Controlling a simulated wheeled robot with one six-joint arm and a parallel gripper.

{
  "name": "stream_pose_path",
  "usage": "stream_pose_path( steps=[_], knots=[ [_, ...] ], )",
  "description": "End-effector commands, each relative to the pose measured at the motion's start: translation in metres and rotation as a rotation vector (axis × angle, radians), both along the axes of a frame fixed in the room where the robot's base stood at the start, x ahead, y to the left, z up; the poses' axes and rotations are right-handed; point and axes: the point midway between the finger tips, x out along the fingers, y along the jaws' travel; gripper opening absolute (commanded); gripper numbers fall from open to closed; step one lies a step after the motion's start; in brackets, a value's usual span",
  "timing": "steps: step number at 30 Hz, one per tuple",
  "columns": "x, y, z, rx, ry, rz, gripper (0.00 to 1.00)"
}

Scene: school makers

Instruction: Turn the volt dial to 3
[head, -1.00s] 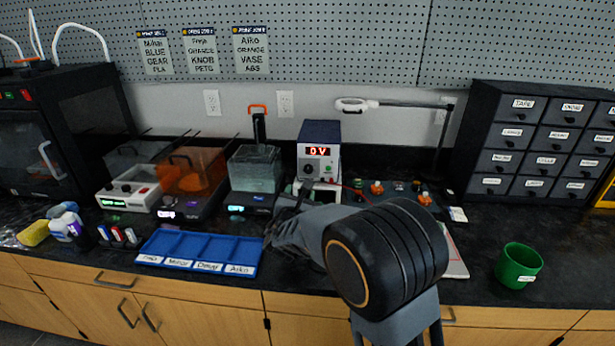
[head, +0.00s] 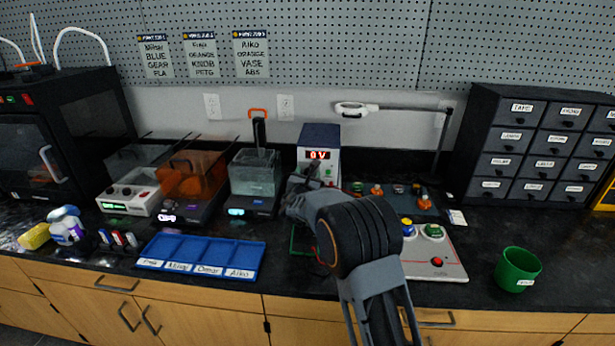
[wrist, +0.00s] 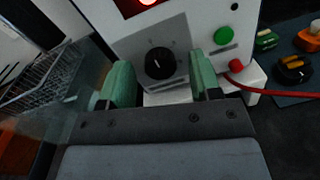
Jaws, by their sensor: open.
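The power supply (head: 320,138) is a white-fronted box with a dark blue top at the back of the bench. Its red display reads 0 V in the head view. In the wrist view, the black volt dial (wrist: 160,63) sits on a grey scale plate, with a white pointer mark toward its upper left; the scale figures are too small to read. My gripper (wrist: 158,84) is open, its green fingers on either side of the dial and apart from it. In the head view my arm hides the dial.
A green button (wrist: 223,35) and a red plug with a red cable (wrist: 236,66) are right of the dial. A wire basket in a tank (head: 255,172) stands left of the supply. A blue tray (head: 203,256) lies in front. A green cup (head: 518,268) stands far right.

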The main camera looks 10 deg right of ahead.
Motion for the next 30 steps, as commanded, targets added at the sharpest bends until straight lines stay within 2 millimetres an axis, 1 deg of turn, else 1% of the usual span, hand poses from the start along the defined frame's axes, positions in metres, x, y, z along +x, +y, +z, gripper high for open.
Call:
stream_pose_path(
  steps=[7,8,22,23,30],
  knots=[
    [0.0005,-0.0004,0.0002,0.0,0.0,0.0,0.58],
    [0.0004,-0.0004,0.0002,0.0,0.0,0.0,0.56],
    [0.0002,-0.0005,0.0002,0.001,-0.001,-0.001,0.11],
    [0.0002,-0.0005,0.0002,0.001,-0.001,-0.001,0.09],
    [0.0001,-0.0008,-0.0022,0.029,-0.011,-0.002,0.09]
  ],
)
